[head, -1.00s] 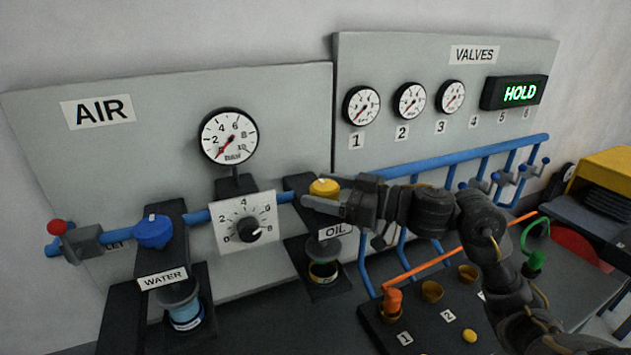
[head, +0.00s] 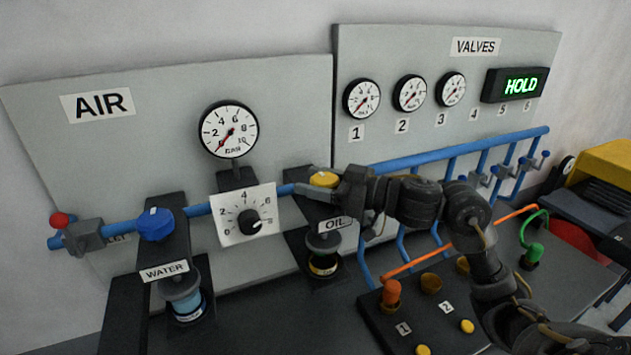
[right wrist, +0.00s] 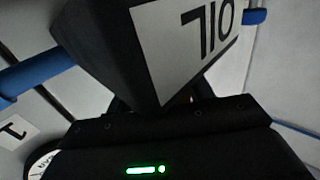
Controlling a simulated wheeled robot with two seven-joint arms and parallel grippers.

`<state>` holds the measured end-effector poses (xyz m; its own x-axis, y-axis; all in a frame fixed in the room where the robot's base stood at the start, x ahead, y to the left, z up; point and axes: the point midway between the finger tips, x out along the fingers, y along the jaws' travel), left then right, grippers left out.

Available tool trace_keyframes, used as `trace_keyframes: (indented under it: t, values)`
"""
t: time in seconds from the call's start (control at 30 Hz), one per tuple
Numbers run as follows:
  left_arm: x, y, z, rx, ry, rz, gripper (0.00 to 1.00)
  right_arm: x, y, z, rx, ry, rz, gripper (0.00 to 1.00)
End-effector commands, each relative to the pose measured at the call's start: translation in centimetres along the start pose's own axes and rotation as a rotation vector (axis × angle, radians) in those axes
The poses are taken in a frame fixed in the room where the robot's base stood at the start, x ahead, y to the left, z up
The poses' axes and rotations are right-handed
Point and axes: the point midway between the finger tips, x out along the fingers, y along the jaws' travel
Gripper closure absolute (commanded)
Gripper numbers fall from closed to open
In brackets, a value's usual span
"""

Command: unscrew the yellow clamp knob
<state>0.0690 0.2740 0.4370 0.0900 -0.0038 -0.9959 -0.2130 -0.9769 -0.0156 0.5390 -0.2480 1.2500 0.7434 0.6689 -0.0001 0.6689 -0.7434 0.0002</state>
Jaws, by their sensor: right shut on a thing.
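The yellow knob (head: 324,179) sits on top of the dark block labelled OIL (head: 333,224), on the blue air pipe. My right gripper (head: 322,188) reaches in from the right at the knob's height and is shut on it; its fingers cover the knob's lower front. In the right wrist view, the gripper body (right wrist: 165,150) fills the bottom and the OIL label (right wrist: 195,40) appears upside down above it. The knob and fingertips are hidden there. My left gripper is not in view.
A blue knob (head: 156,224) stands on the WATER block to the left. A dial plate (head: 246,214) lies between the two blocks. The HOLD display (head: 516,85) is lit.

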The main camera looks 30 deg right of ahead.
Motion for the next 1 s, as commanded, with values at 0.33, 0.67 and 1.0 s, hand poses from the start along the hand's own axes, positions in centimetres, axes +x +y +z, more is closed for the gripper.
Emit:
trace_keyframes:
  t: [0.33, 0.67, 1.0]
  values:
    - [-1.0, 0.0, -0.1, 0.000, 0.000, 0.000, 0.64, 0.0, -0.1, -0.2, 0.002, -0.002, -0.135, 0.71]
    - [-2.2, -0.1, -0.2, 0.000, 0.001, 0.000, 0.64, -0.2, -0.5, -0.3, 0.002, 0.000, -0.428, 0.71]
    - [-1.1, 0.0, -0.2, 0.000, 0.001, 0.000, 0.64, -0.4, -1.0, 0.1, -0.001, 0.002, -0.746, 0.71]
